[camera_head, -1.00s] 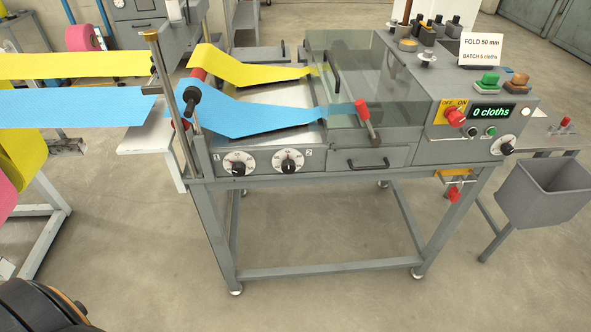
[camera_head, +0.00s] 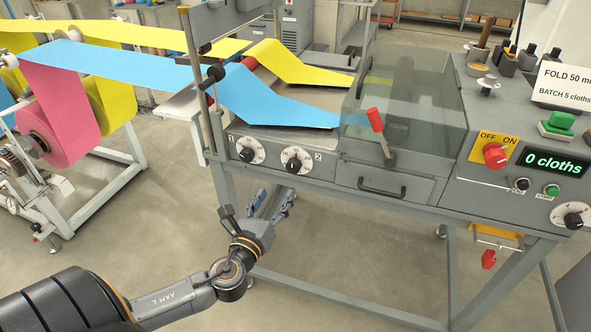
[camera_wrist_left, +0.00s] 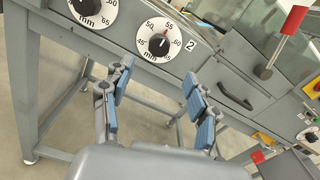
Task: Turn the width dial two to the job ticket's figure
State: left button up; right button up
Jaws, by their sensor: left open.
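Width dial two (camera_head: 296,159) is a white round dial with a black knob, marked "2", on the grey machine's front; it also shows in the left wrist view (camera_wrist_left: 159,42). Its scale there reads about 45 to 65 mm, with a red mark near 55. The job ticket (camera_head: 563,88) reads "FOLD 50 mm" and "BATCH 5 cloths". My left gripper (camera_head: 276,200) is open and empty, below and in front of the dials. In the left wrist view its blue-padded fingers (camera_wrist_left: 158,80) spread apart below dial two, not touching it. My right gripper is not in view.
Dial one (camera_head: 245,149) sits just left of dial two. A drawer handle (camera_head: 382,191) and a red-handled lever (camera_head: 376,121) are to the right. The display (camera_head: 553,161) reads "0 cloths". Space under the machine is open apart from its legs.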

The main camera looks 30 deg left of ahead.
aim_at(292, 168)
pick_arm(q)
jog(key=p+x, duration=0.1)
jog(key=x, duration=1.1)
jog(key=shift+w, duration=0.35)
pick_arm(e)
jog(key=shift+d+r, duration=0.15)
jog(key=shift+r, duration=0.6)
pick_arm(q)
jog(key=shift+c, duration=0.5)
jog(key=c, duration=1.1)
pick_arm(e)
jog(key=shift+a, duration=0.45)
